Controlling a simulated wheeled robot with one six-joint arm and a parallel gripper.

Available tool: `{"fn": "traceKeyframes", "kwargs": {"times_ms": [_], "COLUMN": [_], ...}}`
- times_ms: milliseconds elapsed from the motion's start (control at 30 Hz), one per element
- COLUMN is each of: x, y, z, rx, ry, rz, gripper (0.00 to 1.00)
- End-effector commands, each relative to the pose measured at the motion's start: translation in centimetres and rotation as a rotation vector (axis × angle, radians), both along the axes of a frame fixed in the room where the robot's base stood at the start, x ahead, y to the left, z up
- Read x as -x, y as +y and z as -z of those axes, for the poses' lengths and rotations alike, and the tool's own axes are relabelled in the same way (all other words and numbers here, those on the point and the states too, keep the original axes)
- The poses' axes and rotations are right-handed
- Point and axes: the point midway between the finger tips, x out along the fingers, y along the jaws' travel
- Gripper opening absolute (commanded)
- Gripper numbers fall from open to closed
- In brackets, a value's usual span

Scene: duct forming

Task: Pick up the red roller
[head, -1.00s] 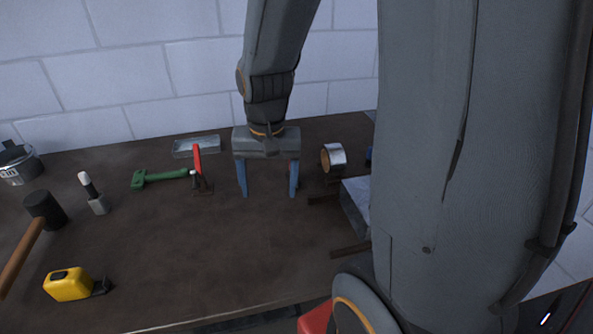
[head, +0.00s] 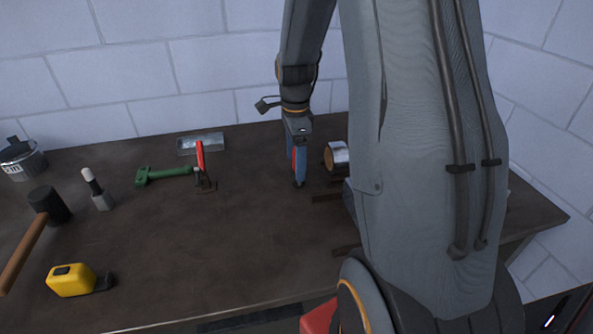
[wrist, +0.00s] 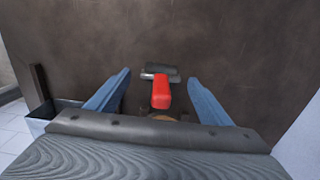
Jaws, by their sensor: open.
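The red roller shows in the wrist view as a red handle (wrist: 161,92) pointing towards my camera, with a grey roller head (wrist: 159,72) beyond it near the table. It lies between my two blue fingers. In the head view, a strip of red (head: 294,160) shows beside my finger, and the rest of the roller is mostly hidden. My gripper (head: 298,180) is open and low over the table, its fingers on either side of the roller, with a gap to each in the wrist view. It is seen edge-on in the head view.
A tape roll (head: 336,157) stands just right of my gripper. Left are another red-handled tool (head: 200,160), a green tool (head: 165,174) and a clear tray (head: 201,144). A mallet (head: 48,206) and yellow tape measure (head: 71,280) lie farther left. The middle front table (head: 210,250) is clear.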

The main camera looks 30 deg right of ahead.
Motion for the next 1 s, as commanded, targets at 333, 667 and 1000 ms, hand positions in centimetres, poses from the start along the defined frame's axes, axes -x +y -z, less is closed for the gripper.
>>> {"fn": "traceKeyframes", "kwargs": {"times_ms": [333,667,1000], "x": [0.0,-0.1,-0.1], "y": [-0.4,-0.4,-0.4], "z": [3.9,4.5,4.5], "rx": [-0.001,0.000,0.000], "ry": [0.003,0.000,0.000], "rz": [-0.001,-0.002,-0.002], "gripper": [0.73,0.73,0.24]}}
